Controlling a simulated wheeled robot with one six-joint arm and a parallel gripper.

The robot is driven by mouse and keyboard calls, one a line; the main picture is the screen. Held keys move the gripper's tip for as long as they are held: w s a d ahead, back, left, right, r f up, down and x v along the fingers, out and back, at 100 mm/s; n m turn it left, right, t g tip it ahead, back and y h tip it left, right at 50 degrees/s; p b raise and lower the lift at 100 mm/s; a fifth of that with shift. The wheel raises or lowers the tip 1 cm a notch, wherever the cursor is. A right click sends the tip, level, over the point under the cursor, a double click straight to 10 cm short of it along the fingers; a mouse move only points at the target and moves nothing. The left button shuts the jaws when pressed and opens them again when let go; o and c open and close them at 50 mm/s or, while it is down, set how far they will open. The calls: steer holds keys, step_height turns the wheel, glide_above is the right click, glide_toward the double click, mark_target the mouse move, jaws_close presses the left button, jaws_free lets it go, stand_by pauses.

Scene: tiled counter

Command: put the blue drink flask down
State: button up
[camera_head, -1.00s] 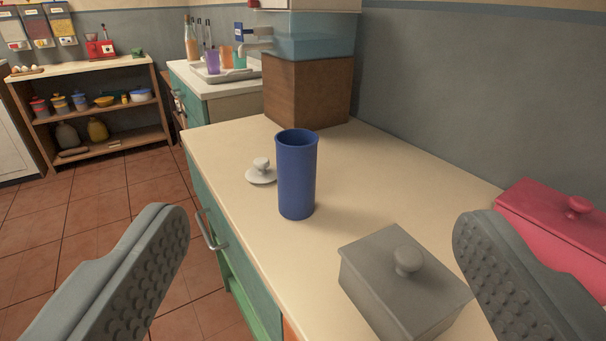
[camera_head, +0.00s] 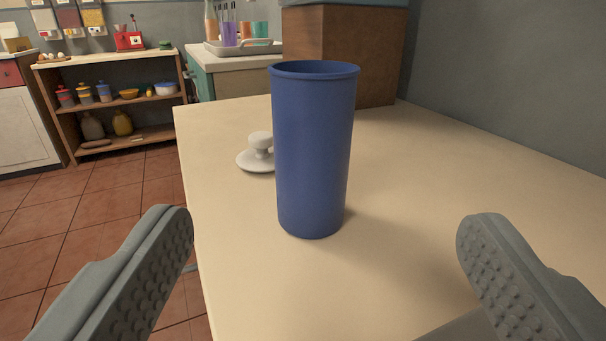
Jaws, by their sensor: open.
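The blue drink flask (camera_head: 314,150) is a tall open-topped cylinder. It stands upright on the cream counter (camera_head: 420,190), ahead of my gripper. My gripper (camera_head: 325,235) is wide open, with one grey studded finger at the lower left and one at the lower right. The flask shows between and beyond the fingers, and neither finger touches it. A white knobbed lid (camera_head: 258,153) lies on the counter just behind the flask at its left, partly hidden by it.
A brown block (camera_head: 340,50) stands at the back of the counter against the grey wall. A grey box edge (camera_head: 460,328) shows at the bottom between the fingers. Counter right of the flask is clear. The counter's left edge drops to the tiled floor (camera_head: 100,215).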

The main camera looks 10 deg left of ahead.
mark_target(319, 122)
steer(key=w, duration=0.8)
steer(key=w+a, duration=0.1)
steer(key=w, duration=0.3)
steer(key=shift+w+a+f, duration=0.1)
steer(key=shift+w+f, duration=0.05)
steer(key=shift+f, duration=0.1)
steer(key=shift+w+a+r, duration=0.15)
steer(key=shift+w, duration=0.75)
steer(key=shift+w+a+r, duration=0.1)
steer(key=shift+w+a, duration=0.1)
steer(key=shift+w, duration=0.7)
steer(key=shift+w+a+r, duration=0.15)
steer(key=shift+w, duration=0.75)
steer(key=c, duration=1.4)
